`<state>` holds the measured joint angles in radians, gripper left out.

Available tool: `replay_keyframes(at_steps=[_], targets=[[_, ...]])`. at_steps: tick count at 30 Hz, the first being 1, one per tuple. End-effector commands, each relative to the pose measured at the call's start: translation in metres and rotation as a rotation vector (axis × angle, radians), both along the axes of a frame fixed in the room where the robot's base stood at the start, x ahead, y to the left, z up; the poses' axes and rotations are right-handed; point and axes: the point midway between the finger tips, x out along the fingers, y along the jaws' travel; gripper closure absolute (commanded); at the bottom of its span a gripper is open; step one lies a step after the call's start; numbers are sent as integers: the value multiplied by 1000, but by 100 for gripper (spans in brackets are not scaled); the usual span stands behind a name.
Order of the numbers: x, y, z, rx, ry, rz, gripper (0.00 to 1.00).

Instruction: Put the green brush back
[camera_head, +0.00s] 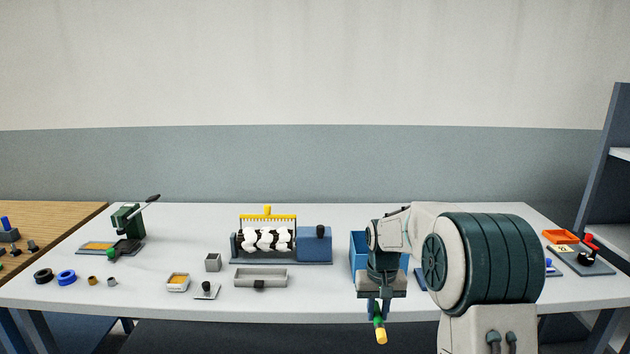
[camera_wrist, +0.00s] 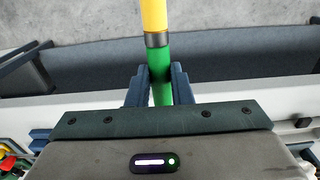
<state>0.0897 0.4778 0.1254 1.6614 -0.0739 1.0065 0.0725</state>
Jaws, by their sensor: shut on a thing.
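My gripper (camera_head: 377,308) is shut on the green brush (camera_head: 380,331), near the front edge of the white table (camera_head: 330,303). In the wrist view, the brush's green shaft (camera_wrist: 160,64) passes between the two dark fingers, with a dark band and a yellow part beyond them. The yellow end points down and outward, past the table's edge and over the floor. My gripper hides the brush's other end. A blue bin (camera_head: 357,252) stands behind my gripper and is partly hidden by it.
A roller stand with a yellow comb (camera_head: 267,216) and a blue box (camera_head: 314,240) stands at mid-table. A grey tray (camera_head: 261,278) lies before it. A green lever press (camera_head: 127,221) is left. An orange tray (camera_head: 560,237) is far right. Bare tabletop lies around the small parts.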

Motion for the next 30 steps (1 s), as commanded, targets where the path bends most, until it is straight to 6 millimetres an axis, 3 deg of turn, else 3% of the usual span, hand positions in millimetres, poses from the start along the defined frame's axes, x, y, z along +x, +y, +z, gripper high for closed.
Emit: replay_keyframes(at_steps=[6, 14, 18, 24, 30], targets=[[-27, -3, -65, 1, 7, 6, 100], [-50, -2, -105, 4, 5, 12, 100], [-71, -2, -132, 4, 6, 12, 100], [-89, -2, -153, 4, 1, 12, 100], [-90, -2, -154, 5, -1, 11, 100]])
